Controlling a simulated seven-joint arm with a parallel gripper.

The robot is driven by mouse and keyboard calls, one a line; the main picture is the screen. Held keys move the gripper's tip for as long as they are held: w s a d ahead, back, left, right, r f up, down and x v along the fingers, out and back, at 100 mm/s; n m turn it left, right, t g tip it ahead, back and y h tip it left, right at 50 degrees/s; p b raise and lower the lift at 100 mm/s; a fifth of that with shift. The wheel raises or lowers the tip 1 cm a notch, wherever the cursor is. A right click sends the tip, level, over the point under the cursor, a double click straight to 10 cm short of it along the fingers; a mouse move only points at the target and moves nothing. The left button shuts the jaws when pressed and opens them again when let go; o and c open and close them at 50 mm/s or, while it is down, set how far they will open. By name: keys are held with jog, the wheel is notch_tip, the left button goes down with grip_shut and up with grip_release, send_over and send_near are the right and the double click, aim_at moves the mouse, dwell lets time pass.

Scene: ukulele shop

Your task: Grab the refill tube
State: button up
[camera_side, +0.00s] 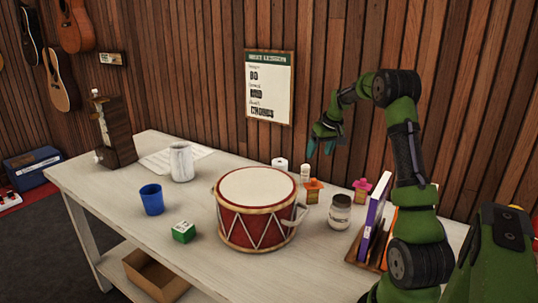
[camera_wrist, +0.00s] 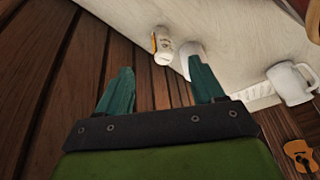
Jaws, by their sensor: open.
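What looks like the refill tube, a small white upright cylinder (camera_side: 305,172), stands behind the drum near the wall edge of the table. In the wrist view, a small white capped container (camera_wrist: 164,50) that seems to be the same thing shows beyond the fingertips, with a bit of orange beside it. My gripper (camera_side: 322,149) is open and empty, in the air above and slightly right of the tube. Its two teal fingers (camera_wrist: 160,75) are spread apart in the wrist view, and nothing is between them.
A red drum (camera_side: 256,223) fills the table's middle. A white roll-like item (camera_side: 280,164), an orange figure (camera_side: 314,192), a pink figure (camera_side: 362,188) and a jar (camera_side: 339,213) stand close by. Books (camera_side: 372,225) stand right. A white pitcher (camera_side: 181,163) and blue cup (camera_side: 152,200) stand left.

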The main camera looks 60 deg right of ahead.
aim_at(305, 176)
jog(key=shift+n, duration=0.6)
jog(key=x, duration=0.5)
jog(key=w+x, duration=0.1)
jog(key=x, duration=1)
jog(key=shift+w+d+r, duration=0.15)
jog(key=shift+d+r, duration=0.15)
jog(key=shift+d, duration=0.05)
jog(key=c, duration=1.1)
jog(key=shift+o, duration=0.2)
jog(key=shift+r, duration=0.1)
